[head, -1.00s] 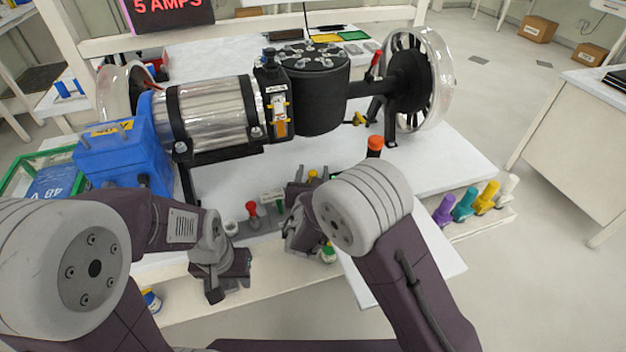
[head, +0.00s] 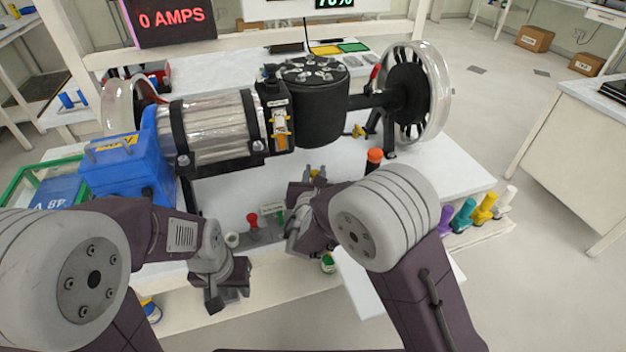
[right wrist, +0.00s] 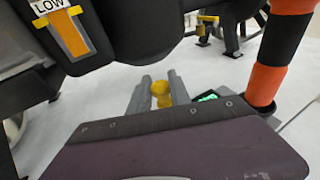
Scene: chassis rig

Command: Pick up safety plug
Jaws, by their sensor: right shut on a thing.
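My right gripper (head: 316,174) is shut on a small yellow plug (right wrist: 160,92), which I take to be the safety plug. In the right wrist view the yellow piece sits between the two grey fingers (right wrist: 158,95), above the white bench top. In the head view only a bit of yellow shows at the fingertips, and my right arm hides part of the gripper. My left gripper (head: 228,297) hangs over the front edge of the bench at the left, apart from the plug. Its finger gap is not clear.
The chassis rig has a clear-cased motor (head: 212,128), a black drum (head: 315,105) and a wheel (head: 410,90). An orange-topped black post (head: 374,158) stands close to my right gripper. A red-topped part (head: 252,220) stands at the front. Coloured pegs (head: 464,213) stand at the right.

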